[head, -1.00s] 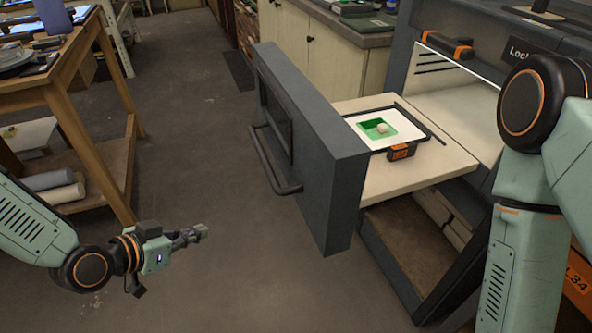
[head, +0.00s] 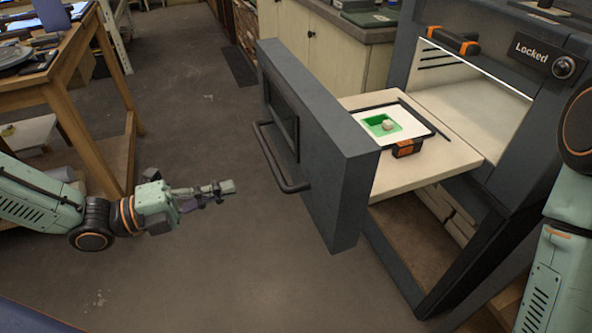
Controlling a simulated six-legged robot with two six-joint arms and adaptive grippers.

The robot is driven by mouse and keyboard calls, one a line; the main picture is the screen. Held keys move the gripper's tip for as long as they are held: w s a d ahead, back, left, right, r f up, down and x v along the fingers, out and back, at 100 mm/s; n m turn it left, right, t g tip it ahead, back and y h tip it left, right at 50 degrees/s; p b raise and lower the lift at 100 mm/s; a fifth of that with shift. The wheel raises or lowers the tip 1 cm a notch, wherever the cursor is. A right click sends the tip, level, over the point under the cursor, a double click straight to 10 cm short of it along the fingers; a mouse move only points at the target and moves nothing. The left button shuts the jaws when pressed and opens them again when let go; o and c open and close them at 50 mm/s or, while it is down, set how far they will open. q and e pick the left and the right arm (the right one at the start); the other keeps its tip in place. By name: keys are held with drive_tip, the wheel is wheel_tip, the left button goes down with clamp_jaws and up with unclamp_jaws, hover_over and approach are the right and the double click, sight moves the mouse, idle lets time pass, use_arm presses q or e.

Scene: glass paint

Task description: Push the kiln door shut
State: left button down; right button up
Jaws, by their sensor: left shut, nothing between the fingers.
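The kiln (head: 546,75) stands at the right, dark grey, with a pale interior and a "Locked" label by a round knob. Its dark grey kiln door (head: 345,190) is pulled out, with a pale shelf (head: 430,172) running between it and the kiln. A bar handle (head: 272,160) is on the door's left face. On the shelf lies a white-edged green glass piece (head: 402,131) with a pale lump on it. My left gripper (head: 228,187) is shut and empty, left of the handle and apart from it. My right gripper is out of view; only my right arm shows at the right edge.
A wooden table (head: 80,60) with plates stands at the left. A cream cabinet (head: 320,45) is behind the door. An orange-and-black tool (head: 453,40) sits on the kiln front. The floor (head: 190,120) between table and door is clear.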

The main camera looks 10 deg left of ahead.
use_arm(q)
drive_tip(key=b, duration=0.6)
approach(307, 168)
drive_tip(key=shift+x, duration=1.75)
drive_tip(key=shift+b+x, duration=0.35)
drive_tip(key=shift+x, duration=1.3)
drive_tip(key=shift+r, duration=0.1)
drive_tip(key=shift+d, duration=0.15)
